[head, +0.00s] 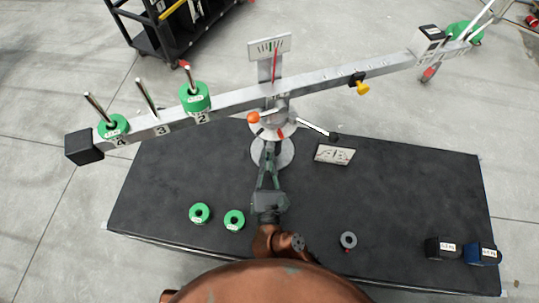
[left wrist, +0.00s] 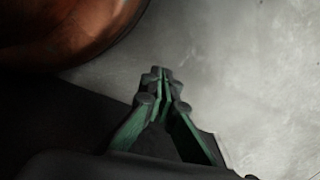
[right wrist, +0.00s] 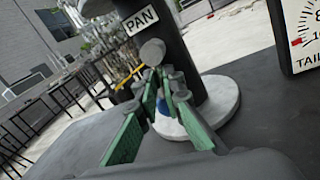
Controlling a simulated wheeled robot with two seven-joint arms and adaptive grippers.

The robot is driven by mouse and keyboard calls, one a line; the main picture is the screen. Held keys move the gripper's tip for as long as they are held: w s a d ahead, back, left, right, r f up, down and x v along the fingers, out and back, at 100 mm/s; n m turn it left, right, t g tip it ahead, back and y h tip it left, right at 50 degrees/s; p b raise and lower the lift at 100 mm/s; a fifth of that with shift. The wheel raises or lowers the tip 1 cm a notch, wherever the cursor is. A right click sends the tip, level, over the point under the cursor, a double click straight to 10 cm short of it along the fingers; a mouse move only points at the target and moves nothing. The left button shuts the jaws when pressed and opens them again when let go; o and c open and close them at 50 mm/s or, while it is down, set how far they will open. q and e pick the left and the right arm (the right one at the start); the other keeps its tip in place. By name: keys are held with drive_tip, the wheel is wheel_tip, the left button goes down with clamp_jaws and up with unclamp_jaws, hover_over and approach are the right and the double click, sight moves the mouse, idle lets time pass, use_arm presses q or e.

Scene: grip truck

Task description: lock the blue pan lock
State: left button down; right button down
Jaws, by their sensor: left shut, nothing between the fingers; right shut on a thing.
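The balance scale has a long grey beam (head: 310,89) tilted across the head view on a grey post. My right gripper (head: 268,165) is in front of the post. In the right wrist view its fingers (right wrist: 162,80) are closed below the PAN sign (right wrist: 140,19). A blue patch (right wrist: 161,107), which looks like the blue pan lock, shows between the fingers, mostly hidden by them. A round grey knob (right wrist: 152,52) sits just beyond the fingertips. My left gripper (left wrist: 163,75) is shut and empty over the floor, beside the dark platform, and not seen in the head view.
Green weights (head: 194,97) sit on the beam's left pegs, and two green rings (head: 199,213) lie on the black platform (head: 390,200). A grey ring (head: 348,240), a black weight (head: 441,248) and a blue weight (head: 482,253) stand right. An orange-knobbed lever (head: 253,117) is near the post.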

drive_tip(key=m+b, duration=0.2)
drive_tip(key=m, duration=0.1)
drive_tip(key=shift+w+a, duration=0.1)
drive_tip(key=shift+a, duration=0.3)
drive_tip(key=shift+r, duration=0.1)
use_arm(q)
wheel_tip(320, 180, up, 8)
drive_tip(key=w+d, duration=0.1)
drive_tip(key=shift+d, duration=0.15)
drive_tip(key=shift+w, duration=0.1)
use_arm(e)
drive_tip(key=c, duration=2)
unclamp_jaws()
drive_tip(key=shift+c, duration=0.2)
